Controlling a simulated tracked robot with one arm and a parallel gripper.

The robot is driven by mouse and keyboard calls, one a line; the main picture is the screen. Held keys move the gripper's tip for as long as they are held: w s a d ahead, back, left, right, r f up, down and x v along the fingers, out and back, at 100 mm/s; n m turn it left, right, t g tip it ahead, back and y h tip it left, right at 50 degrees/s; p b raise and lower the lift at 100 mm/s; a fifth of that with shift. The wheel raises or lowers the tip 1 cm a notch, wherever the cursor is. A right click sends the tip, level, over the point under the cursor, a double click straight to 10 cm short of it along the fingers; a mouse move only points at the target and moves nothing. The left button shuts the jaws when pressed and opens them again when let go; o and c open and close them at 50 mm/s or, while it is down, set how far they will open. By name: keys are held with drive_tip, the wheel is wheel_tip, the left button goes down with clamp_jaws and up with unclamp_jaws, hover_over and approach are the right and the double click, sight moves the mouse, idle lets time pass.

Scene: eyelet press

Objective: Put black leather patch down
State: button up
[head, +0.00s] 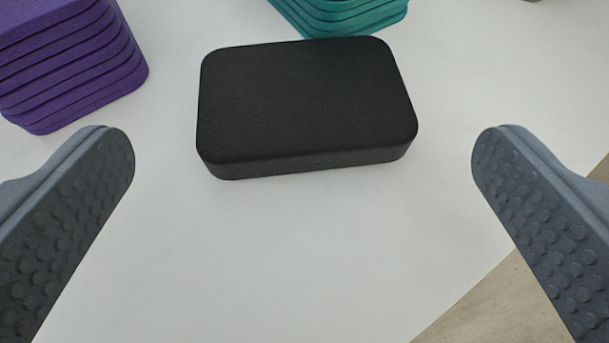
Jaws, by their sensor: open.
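The black leather patch (305,100) is a thick rounded rectangle with a grained top. It lies flat on the white surface (260,260), a little beyond my fingertips and between their lines. My gripper (303,145) is open wide, with one grey studded finger at the left and one at the right. Neither finger touches the patch, and there is a clear gap on both sides of it. Nothing is between the fingers close to me.
A stack of purple pieces (70,60) stands at the upper left, near the left finger. A stack of teal pieces (345,15) stands just behind the black patch. The white surface ends at the lower right, where a beige area (500,305) shows. The white surface in front is clear.

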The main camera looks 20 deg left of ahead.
drive_tip(key=p+v, duration=0.1)
drive_tip(key=v, duration=0.8)
